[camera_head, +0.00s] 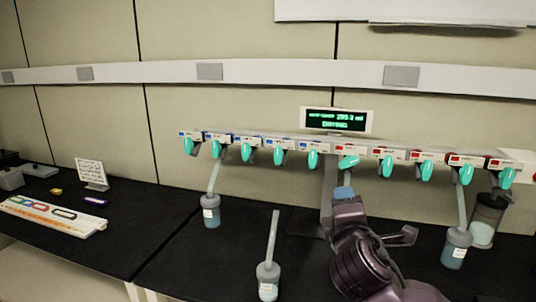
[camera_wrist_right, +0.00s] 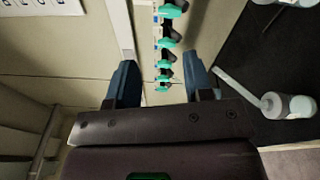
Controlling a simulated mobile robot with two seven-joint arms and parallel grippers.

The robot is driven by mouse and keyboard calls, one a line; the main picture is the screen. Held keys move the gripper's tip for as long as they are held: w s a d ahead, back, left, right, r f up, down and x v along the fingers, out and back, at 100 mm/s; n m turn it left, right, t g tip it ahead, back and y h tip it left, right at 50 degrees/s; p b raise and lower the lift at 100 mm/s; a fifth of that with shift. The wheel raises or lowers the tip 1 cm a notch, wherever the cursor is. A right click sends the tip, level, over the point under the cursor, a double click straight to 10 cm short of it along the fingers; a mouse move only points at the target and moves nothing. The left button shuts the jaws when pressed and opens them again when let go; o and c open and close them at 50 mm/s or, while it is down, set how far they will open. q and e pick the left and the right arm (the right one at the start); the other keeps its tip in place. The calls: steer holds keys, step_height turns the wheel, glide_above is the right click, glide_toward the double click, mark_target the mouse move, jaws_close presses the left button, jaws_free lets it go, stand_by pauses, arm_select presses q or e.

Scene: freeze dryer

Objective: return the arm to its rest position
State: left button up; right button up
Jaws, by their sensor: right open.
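My right gripper (camera_head: 344,193) is in front of the freeze dryer's manifold (camera_head: 300,146), just below its middle valves. In the right wrist view its two blue fingers (camera_wrist_right: 160,65) are spread apart with nothing between them. My dark purple right arm comes up from the bottom of the head view. The manifold carries a row of teal valve knobs; the knob (camera_head: 348,162) above my gripper is turned sideways, while the others hang down. The knobs also show beyond the fingers in the right wrist view (camera_wrist_right: 170,11). My left gripper is not in view.
Flasks with long necks stand at the left (camera_head: 211,212), front (camera_head: 268,281) and right (camera_head: 456,249) on the black bench (camera_head: 150,235). A larger vessel (camera_head: 487,220) is at the far right. A lit display (camera_head: 337,121) sits above the manifold.

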steer(key=s+d+f+m+g+y, duration=0.1)
steer(key=s+d+f+m+y, duration=0.15)
steer(key=f+m, duration=0.55)
steer(key=s+d+f+m+g+y, duration=0.1)
steer(key=s+f+m+y, duration=0.25)
steer(key=f, duration=0.85)
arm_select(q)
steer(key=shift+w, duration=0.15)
arm_select(e)
steer(key=s+d+f+m+g+h, duration=0.2)
steer(key=s+d+f+m, duration=0.1)
steer(key=s+f, duration=0.6)
steer(key=s+d+f+m+g+h, duration=0.2)
steer(key=s+d+f, duration=0.3)
steer(key=s+f, duration=0.5)
steer(key=shift+s+d+f+m+g, duration=0.3)
steer(key=shift+s+d+m+g, duration=0.1)
steer(key=shift+s+m, duration=0.3)
